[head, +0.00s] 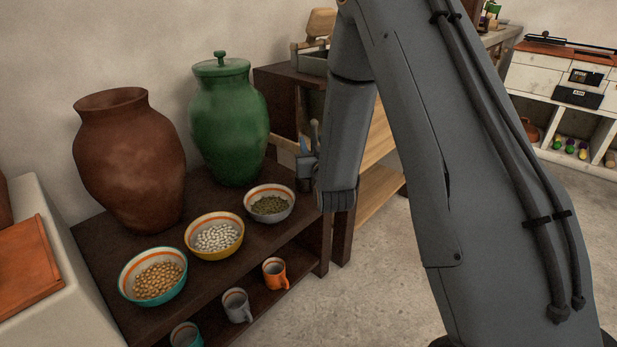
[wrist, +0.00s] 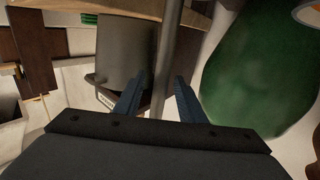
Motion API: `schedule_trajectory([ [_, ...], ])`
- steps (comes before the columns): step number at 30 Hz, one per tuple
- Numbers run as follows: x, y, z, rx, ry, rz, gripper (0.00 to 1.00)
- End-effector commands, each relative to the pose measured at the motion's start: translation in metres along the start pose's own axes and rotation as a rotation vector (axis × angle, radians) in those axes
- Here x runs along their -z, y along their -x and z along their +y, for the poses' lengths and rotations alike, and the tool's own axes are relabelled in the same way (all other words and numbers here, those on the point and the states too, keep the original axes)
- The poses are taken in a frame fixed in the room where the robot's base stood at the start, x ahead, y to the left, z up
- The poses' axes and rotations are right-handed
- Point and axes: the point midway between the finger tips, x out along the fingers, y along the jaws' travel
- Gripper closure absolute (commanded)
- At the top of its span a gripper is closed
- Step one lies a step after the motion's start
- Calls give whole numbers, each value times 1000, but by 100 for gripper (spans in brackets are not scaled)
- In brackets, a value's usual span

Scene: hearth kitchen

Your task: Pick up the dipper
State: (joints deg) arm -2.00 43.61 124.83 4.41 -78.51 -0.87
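The dipper's long grey handle (wrist: 168,50) runs from the top of the wrist view down between my two blue fingers. My gripper (wrist: 160,85) is open around the handle, with a visible gap on the left side and little on the right. A grey, cup-like shape (wrist: 124,45) is behind the left finger; I cannot tell whether it is joined to the handle. In the head view my gripper (head: 304,160) is beside the right end of the dark shelf, near a thin upright rod (head: 315,133). My arm hides much there.
The dark shelf (head: 215,275) holds a brown jar (head: 128,160), a green lidded jar (head: 228,125) and three bowls, the nearest to my gripper being the grey one (head: 270,204). Mugs stand below. A wooden shelf unit (head: 377,190) is behind my arm. Floor is clear in front.

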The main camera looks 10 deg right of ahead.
Motion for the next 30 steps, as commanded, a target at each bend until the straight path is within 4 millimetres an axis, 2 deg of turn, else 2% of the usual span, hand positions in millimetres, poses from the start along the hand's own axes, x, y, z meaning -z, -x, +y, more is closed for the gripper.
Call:
schedule_trajectory([
  [1, -2, -8, 1, -1, 0, 3, 64],
  [5, -1, -21, 0, 0, 0, 1, 64],
  [13, 0, -23, 0, 0, 0, -1, 64],
  [14, 0, -23, 0, 0, 0, -1, 65],
  [20, 0, -23, 0, 0, 0, -1, 99],
  [30, 0, -23, 0, 0, 0, 0, 100],
])
